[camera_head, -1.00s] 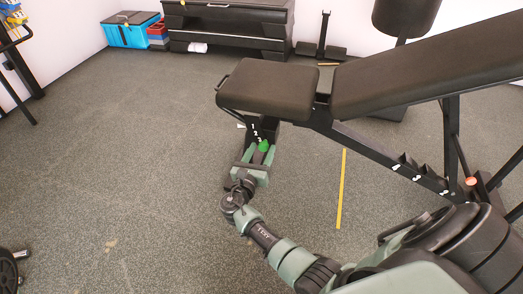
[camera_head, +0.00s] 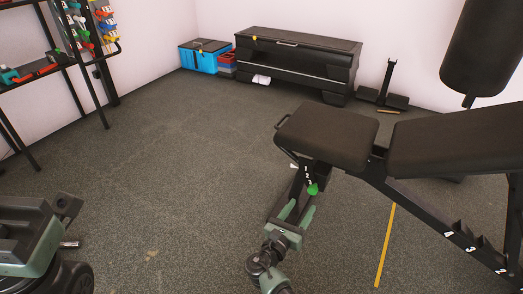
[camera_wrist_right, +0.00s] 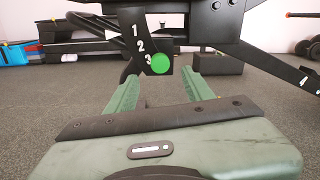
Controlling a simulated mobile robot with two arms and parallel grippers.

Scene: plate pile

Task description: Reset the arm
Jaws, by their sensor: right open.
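My right gripper (camera_head: 298,207) is in the lower middle of the head view, with green fingers pointing away from me. It is open and empty. In the right wrist view the two spread fingers of the gripper (camera_wrist_right: 160,88) frame a round green knob (camera_wrist_right: 160,63). The knob sits on a black bracket marked 1, 2, 3, under the weight bench seat. In the head view the green knob (camera_head: 312,189) is just beyond the fingertips; contact cannot be told.
The bench seat (camera_head: 327,134) hangs over the bracket, close beyond my right gripper. A yellow strip (camera_head: 385,245) lies on the floor. A blue box (camera_head: 204,58) and a black chest (camera_head: 297,62) stand at the back wall, a shelf (camera_head: 45,68) at left. The middle floor is clear.

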